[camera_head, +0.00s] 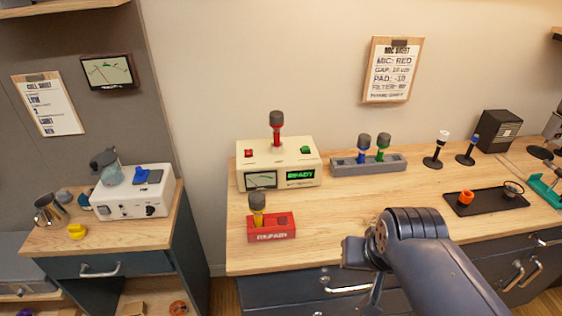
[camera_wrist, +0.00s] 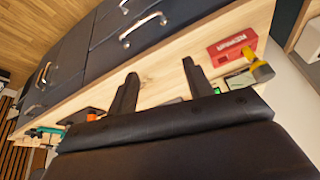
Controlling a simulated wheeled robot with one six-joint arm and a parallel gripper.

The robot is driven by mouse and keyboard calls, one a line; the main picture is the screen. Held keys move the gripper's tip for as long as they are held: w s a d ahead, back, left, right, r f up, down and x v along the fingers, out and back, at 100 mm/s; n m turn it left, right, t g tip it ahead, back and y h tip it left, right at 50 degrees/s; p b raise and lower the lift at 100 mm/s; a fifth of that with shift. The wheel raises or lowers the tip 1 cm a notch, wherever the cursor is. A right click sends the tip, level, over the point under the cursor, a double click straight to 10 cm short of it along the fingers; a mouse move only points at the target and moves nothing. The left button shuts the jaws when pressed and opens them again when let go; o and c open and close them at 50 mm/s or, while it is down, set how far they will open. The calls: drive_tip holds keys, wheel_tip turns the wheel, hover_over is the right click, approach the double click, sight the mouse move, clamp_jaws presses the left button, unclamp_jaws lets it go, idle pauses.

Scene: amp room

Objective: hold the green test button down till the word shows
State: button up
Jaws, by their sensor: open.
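The cream tester box (camera_head: 277,164) stands on the wooden bench in the head view, with a red microphone (camera_head: 277,128) upright on its top. The green button (camera_head: 306,149) is on the top at the right, and a red button (camera_head: 248,153) is at the left. Its display (camera_head: 300,174) is lit green and appears to read READY. My gripper (camera_wrist: 159,70) is open and empty in the wrist view, its two dark fingers apart over the bench's front edge. It is in front of and to the right of the tester, not touching the button. My gripper's body hides most of the tester in the wrist view.
A red REPAIR box (camera_head: 271,234) holding a yellow microphone (camera_head: 257,209) stands in front of the tester. A grey rack (camera_head: 368,164) with blue and green microphones is to its right. A black tray (camera_head: 489,202) lies farther right. The bench between the REPAIR box and my arm is clear.

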clamp_jaws()
idle(0.3)
idle(1.0)
